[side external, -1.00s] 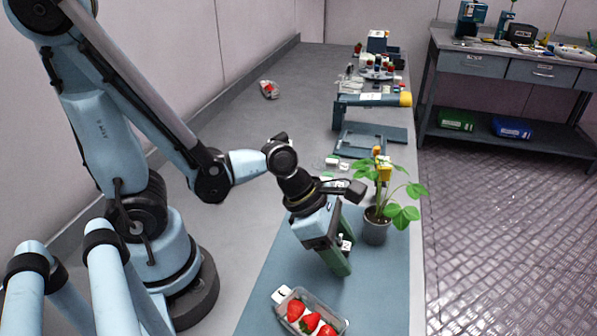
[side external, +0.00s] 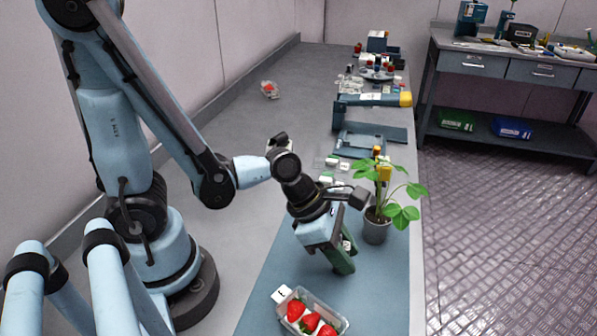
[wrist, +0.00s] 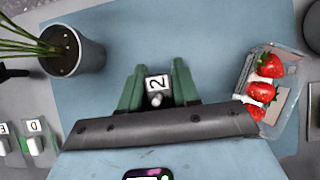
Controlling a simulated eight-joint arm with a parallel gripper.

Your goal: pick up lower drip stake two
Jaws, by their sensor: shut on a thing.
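In the wrist view, a white tag marked 2, the drip stake (wrist: 157,83), sits between the two green fingers of my gripper (wrist: 158,90). The fingers are closed on it from both sides. Its lower part is hidden by the fingers and the dark bar in front. In the side view, my gripper (side external: 343,261) points down over the blue mat, left of the potted plant. A small white part of the stake (side external: 347,245) shows beside the fingers. I cannot tell whether its end touches the mat.
A plant pot (side external: 376,231) with leaves stands close to the right of my gripper. A clear punnet of strawberries (side external: 326,312) lies at the front of the mat. Small white tagged pieces (wrist: 37,128) sit at the wrist view's left.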

